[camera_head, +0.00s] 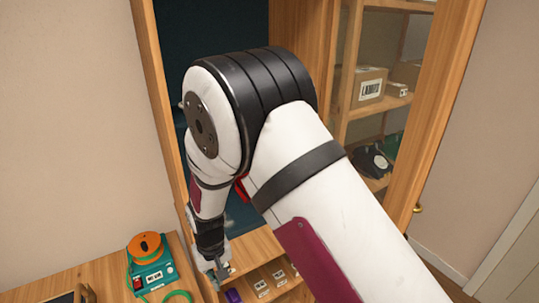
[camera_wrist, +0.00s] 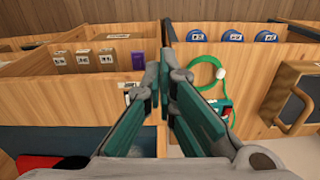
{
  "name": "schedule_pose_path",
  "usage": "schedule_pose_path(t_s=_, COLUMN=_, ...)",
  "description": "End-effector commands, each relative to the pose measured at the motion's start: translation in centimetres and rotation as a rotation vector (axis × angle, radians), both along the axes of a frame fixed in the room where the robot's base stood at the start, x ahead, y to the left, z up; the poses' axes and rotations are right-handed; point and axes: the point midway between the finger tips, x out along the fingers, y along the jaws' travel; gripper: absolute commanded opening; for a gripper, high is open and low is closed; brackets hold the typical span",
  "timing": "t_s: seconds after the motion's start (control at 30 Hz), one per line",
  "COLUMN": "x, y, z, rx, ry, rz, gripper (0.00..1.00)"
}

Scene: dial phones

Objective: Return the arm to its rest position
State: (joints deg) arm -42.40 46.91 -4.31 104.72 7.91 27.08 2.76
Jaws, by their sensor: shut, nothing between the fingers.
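My arm fills the middle of the head view, bent at the elbow, with its forearm hanging down in front of the wooden cabinet (camera_head: 162,110). My gripper (camera_head: 217,277) points down at the front of the cabinet's lower compartments. In the wrist view my gripper (camera_wrist: 165,62) has its teal-padded fingers brought together at the tips, with nothing held. The fingertips overlap the top of a wooden partition (camera_wrist: 75,99) in that view; I cannot tell whether they touch it.
A teal device with an orange reel (camera_head: 150,262) stands on the left surface. A dark telephone (camera_head: 374,162) and a labelled carton (camera_head: 367,88) sit on right shelves. Small boxes (camera_wrist: 83,57) and a purple item (camera_wrist: 137,60) lie in a compartment. Blue round items (camera_wrist: 232,37) are behind.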

Motion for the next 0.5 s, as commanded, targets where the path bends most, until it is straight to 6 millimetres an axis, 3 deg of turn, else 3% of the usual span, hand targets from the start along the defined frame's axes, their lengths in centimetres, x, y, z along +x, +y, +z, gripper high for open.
schedule_pose_path(t_s=0.27, x=1.6, y=-2.6, z=5.6, rx=0.032, ry=-0.028, rz=-0.049, gripper=0.0)
schedule_pose_path(t_s=0.37, x=2.2, y=-4.1, z=8.5, rx=0.049, ry=-0.044, rz=-0.074, gripper=0.0)
schedule_pose_path(t_s=0.5, x=2.7, y=-7.4, z=13.7, rx=0.078, ry=-0.078, rz=-0.123, gripper=0.0)
